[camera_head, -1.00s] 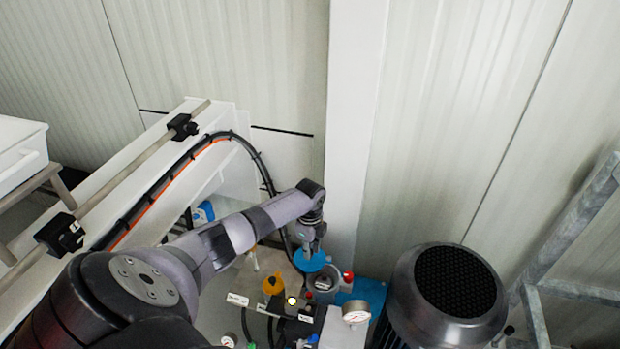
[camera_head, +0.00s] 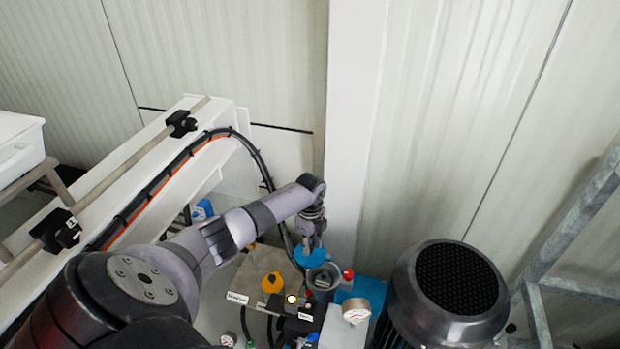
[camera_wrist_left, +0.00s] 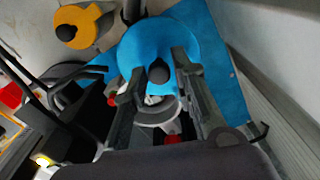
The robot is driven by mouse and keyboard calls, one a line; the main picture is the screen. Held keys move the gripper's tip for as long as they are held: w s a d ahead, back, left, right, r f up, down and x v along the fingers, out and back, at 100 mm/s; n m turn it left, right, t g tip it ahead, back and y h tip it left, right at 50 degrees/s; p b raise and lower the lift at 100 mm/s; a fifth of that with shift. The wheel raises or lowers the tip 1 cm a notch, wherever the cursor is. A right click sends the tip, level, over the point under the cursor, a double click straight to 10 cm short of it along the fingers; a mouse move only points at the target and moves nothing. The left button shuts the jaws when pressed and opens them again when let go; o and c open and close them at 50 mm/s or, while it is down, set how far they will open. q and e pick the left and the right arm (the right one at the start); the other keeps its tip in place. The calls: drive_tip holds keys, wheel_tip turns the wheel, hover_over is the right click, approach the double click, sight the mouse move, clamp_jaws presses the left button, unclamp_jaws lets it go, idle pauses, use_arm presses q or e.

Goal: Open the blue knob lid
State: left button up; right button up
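The blue knob lid (camera_head: 313,259) is a round blue disc directly under my left gripper (camera_head: 311,240) in the head view. The left wrist view shows the lid (camera_wrist_left: 185,45) with a dark round knob (camera_wrist_left: 160,72) between the two fingertips (camera_wrist_left: 160,76). The lid's far side and any hinge are hidden. My right gripper shows in neither view.
A yellow-orange cap (camera_head: 272,283) stands left of the cup, and a red cap (camera_head: 348,274) right of it. A pressure gauge (camera_head: 356,311) and a large dark motor (camera_head: 449,293) are to the right. A white beam (camera_head: 150,165) with cables runs along the left.

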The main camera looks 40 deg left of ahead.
use_arm(q)
drive_tip(key=shift+o, duration=1.4)
wheel_tip(320, 180, up, 12)
